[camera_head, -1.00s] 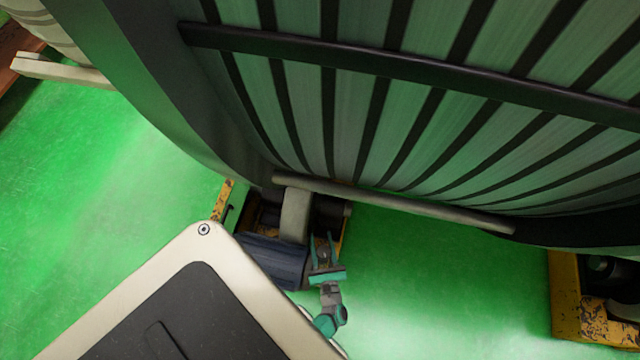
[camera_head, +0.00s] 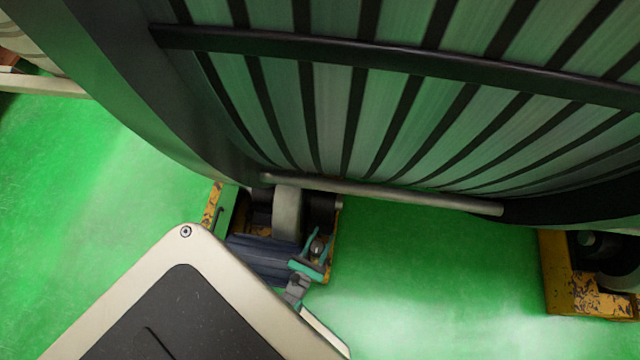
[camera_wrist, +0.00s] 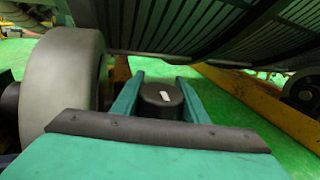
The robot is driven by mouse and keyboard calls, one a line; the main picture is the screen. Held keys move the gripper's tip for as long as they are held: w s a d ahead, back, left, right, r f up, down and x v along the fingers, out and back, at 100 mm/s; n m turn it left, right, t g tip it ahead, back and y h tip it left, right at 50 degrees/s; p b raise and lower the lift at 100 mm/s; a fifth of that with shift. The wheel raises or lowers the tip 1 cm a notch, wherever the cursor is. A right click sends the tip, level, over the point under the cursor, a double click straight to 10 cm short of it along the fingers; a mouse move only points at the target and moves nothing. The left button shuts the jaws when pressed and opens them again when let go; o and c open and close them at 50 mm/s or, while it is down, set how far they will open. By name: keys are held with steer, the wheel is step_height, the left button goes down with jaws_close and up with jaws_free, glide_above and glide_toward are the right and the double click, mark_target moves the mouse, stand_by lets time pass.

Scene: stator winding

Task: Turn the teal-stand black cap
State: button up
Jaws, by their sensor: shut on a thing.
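The black cap (camera_wrist: 161,97) is a short round knob with a small white mark on top. It stands upright between the two teal fingers of my gripper (camera_wrist: 160,80) in the wrist view. The fingers are shut on its left and right sides. In the head view, my gripper (camera_head: 317,243) is at the cap (camera_head: 318,247), beside a worn yellow roller stand (camera_head: 331,262). The stand looks yellow, not teal. The cap's lower part is hidden behind my palm in the wrist view.
A large pale roller (camera_wrist: 62,82) stands close to the left of my gripper. The big ribbed stator (camera_head: 400,110) hangs over the stand. Another yellow stand (camera_head: 565,275) is at the right. Green floor (camera_head: 430,290) between them is clear.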

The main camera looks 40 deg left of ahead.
mark_target(313, 253)
steer(key=shift+d+m+t+h, duration=0.15)
steer(key=shift+d+m+h, duration=0.1)
steer(key=shift+m+h, duration=0.65)
steer(key=shift+d+m+t+h, duration=0.2)
steer(key=shift+m+h, duration=0.3)
steer(key=shift+h, duration=0.7)
steer(key=shift+d+h, duration=0.15)
steer(key=shift+h, duration=0.25)
steer(key=o, duration=1)
steer(key=shift+o, duration=0.2)
steer(key=s, duration=1)
steer(key=shift+s, duration=0.35)
